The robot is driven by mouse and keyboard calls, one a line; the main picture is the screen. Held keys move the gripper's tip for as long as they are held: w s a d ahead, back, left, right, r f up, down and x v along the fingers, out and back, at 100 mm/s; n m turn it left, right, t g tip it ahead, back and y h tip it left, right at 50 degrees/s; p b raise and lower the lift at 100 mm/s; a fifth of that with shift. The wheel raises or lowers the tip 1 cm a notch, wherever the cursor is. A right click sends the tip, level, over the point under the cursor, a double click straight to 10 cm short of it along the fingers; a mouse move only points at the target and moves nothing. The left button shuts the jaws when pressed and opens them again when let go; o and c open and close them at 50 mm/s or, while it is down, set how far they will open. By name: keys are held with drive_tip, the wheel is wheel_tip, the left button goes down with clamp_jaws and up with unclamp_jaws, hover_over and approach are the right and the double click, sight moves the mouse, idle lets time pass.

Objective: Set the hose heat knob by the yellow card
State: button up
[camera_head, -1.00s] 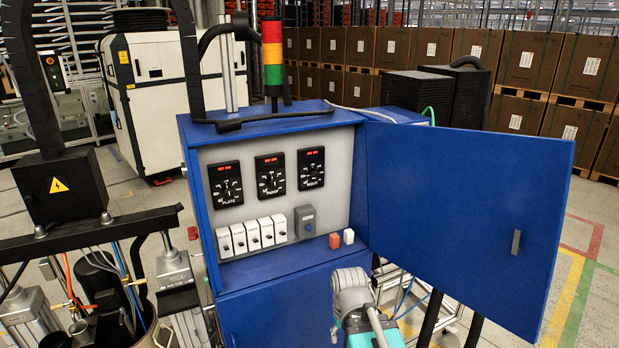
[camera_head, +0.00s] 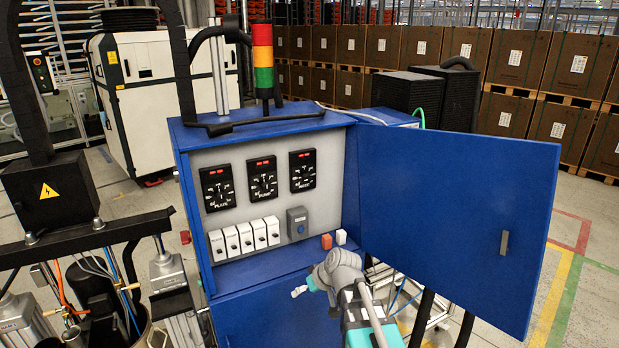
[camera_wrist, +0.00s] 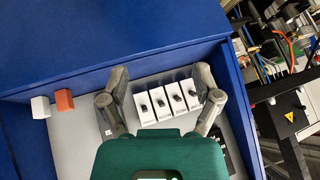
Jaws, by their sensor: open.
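Three black dials with red displays are on the grey panel inside the open blue cabinet (camera_head: 262,292). They are the plate dial (camera_head: 217,188), the pump dial (camera_head: 262,178) and, on the right, what looks like the hose dial (camera_head: 303,171). Their small labels and settings are hard to read. No yellow card can be made out. My gripper (camera_wrist: 160,103) is open, its two grey fingers apart in the wrist view. Behind and between them show white switches (camera_wrist: 158,103), which also line up below the dials in the head view (camera_head: 245,237). I see nothing held.
The blue door (camera_head: 450,220) stands open to the right. A grey box with a round knob (camera_head: 297,223) sits beside the switches. An orange block (camera_head: 326,241) and a white block (camera_head: 341,237) are at the cabinet's lower right. Pump hardware (camera_head: 100,290) crowds the left.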

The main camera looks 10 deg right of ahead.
drive_tip(key=w+r+n+t+y, duration=0.1)
drive_tip(key=w+r+t+y, duration=0.1)
drive_tip(key=w+r, duration=0.3)
drive_tip(key=m+t+h+p, duration=0.2)
drive_tip(key=t+p, duration=0.1)
drive_tip(key=t, duration=0.7)
approach(308, 180)
drive_tip(key=v, duration=0.3)
drive_tip(key=shift+w+f, duration=0.2)
drive_tip(key=shift+f, duration=0.05)
drive_tip(key=x, duration=1.3)
drive_tip(key=shift+w+a+r, duration=0.1)
drive_tip(key=shift+w+r, duration=0.1)
drive_tip(key=shift+w, duration=0.2)
